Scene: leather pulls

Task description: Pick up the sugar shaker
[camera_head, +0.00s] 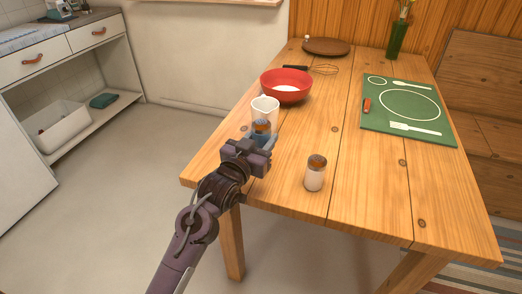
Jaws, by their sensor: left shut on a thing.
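My left gripper (261,145) reaches in from below and is shut on a small shaker (262,127) with a brown top, near the table's left edge. The fingers hide most of its lower body, and I cannot tell whether it is clear of the table. A second shaker (315,173), a clear jar with a brown lid and pale contents, stands upright to the right, apart from the gripper. I cannot tell by a label which one holds sugar. My right gripper is out of view.
The wooden table (365,205) is bare at the front right.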

